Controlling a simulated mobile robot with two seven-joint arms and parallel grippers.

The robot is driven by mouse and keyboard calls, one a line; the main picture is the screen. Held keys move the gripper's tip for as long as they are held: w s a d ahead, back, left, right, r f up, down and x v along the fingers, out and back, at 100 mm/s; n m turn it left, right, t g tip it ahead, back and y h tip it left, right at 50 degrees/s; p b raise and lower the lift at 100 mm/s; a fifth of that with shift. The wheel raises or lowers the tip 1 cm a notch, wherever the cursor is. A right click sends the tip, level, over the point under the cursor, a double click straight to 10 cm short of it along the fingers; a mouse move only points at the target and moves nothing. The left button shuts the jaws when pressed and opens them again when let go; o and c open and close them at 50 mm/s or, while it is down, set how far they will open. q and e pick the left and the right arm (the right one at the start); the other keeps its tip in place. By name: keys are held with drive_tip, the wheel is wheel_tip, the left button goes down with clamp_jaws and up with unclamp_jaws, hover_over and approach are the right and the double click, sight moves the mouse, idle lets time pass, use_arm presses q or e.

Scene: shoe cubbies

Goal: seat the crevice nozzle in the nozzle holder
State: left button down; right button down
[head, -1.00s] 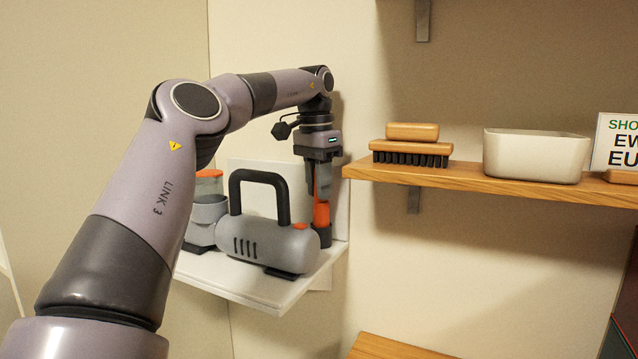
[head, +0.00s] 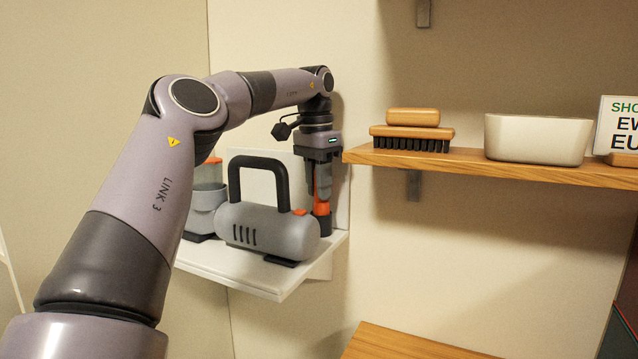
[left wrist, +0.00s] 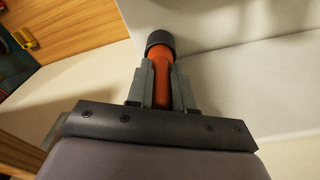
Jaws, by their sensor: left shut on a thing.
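The crevice nozzle (head: 322,208) is orange and stands upright at the right end of the small white shelf. My left gripper (head: 323,188) points down and is shut on it, with a finger on each side. In the left wrist view the orange nozzle (left wrist: 162,88) runs between the gripper fingers (left wrist: 161,85) to a dark round cup. That cup, the nozzle holder (head: 323,229), shows in the head view beside the grey vacuum, and also in the left wrist view (left wrist: 159,38). The nozzle's lower end is hidden in or behind the cup; its depth cannot be told.
The grey handheld vacuum (head: 268,232) with a black handle stands close left of the nozzle on the white shelf (head: 262,284). A grey canister (head: 205,205) is behind it. A wooden shelf (head: 480,163) at right holds a brush (head: 410,137) and a white bin (head: 537,140).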

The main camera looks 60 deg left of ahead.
use_arm(q)
drive_tip(key=shift+f, duration=0.2)
drive_tip(key=c, duration=0.9)
unclamp_jaws()
drive_tip(key=shift+r, duration=0.1)
drive_tip(key=shift+s+r+p, duration=0.15)
drive_tip(key=shift+r+p, duration=0.5)
drive_tip(key=shift+r, duration=1.15)
drive_tip(key=shift+s+r+p, duration=0.1)
drive_tip(key=shift+r+p, duration=0.55)
drive_tip(key=shift+r, duration=1.1)
